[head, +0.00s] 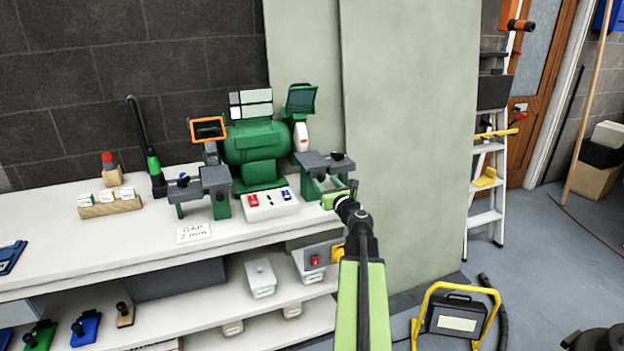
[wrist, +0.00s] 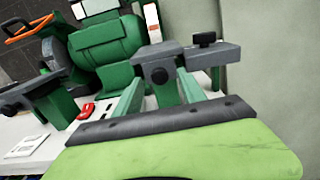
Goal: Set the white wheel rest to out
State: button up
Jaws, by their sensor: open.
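The green bench grinder (head: 256,143) stands on the white bench. Its white wheel (head: 301,138) is on the right side; it also shows in the wrist view (wrist: 152,20). The white wheel rest (head: 318,163) is a grey plate on green supports in front of that wheel, with a black knob (head: 337,156) on top. In the wrist view the rest (wrist: 222,53) is ahead, with another dark knob (wrist: 160,76) on its front. My gripper (head: 341,196) is open, in front of and below the rest in the picture. Contact cannot be told. I see nothing held.
The other rest (head: 200,183) and an orange-framed shield (head: 208,129) are on the grinder's left. A switch box (head: 270,205) sits in front, beside a card (head: 194,233) reading "GAP 2 mm". A pale panel (head: 410,130) stands close on the right.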

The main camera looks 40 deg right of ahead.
jog(key=shift+x, duration=0.75)
jog(key=shift+s+d, duration=0.1)
grip_shut()
dwell(0.8)
